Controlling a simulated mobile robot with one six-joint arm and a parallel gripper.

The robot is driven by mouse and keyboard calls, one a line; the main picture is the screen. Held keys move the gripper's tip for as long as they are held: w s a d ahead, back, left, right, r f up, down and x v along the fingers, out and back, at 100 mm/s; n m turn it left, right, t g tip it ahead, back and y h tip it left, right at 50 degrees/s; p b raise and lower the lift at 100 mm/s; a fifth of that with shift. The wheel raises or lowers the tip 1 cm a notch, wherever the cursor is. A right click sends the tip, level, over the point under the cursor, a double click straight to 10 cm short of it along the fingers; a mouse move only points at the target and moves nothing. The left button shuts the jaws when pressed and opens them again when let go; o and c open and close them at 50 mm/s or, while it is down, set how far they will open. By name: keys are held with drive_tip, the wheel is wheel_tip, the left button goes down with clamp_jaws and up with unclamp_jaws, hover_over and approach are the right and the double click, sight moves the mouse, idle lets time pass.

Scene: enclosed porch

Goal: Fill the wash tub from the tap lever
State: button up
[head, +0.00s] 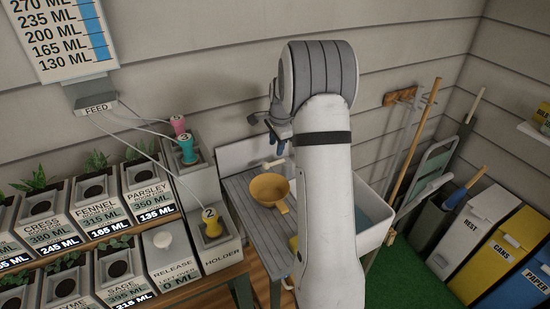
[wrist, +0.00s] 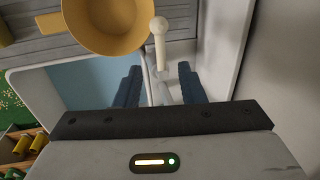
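The white wash tub (head: 378,238) stands behind my arm, with flat blue water or a blue inside showing. Its rim and blue inside also show in the wrist view (wrist: 28,80). The tap lever, a cream rod with a round knob (wrist: 159,28), stands out from a grey tap body in the wrist view. A cream rod (head: 270,164) that looks like it shows below my gripper in the head view. My gripper (head: 277,133) is open and empty, above the tap. In the wrist view its blue fingers (wrist: 161,88) lie either side of the tap body; contact cannot be told.
A yellow pan (head: 269,189) sits on the grey slatted drainboard (head: 243,203) beside the tub. A shelf of labelled pots and a dispenser (head: 205,245) stands at left. Brooms, a folded step and sorting bins (head: 475,228) stand at right. The wall is close behind the tap.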

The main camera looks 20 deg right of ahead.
sight(275, 162)
drive_tip(key=f, duration=0.2)
drive_tip(key=w+f+p, duration=0.1)
drive_tip(key=f, duration=0.4)
drive_tip(key=shift+w+d+f+p, duration=0.1)
drive_tip(key=shift+w+f+p, duration=0.2)
drive_tip(key=shift+f+p, duration=0.1)
clamp_jaws()
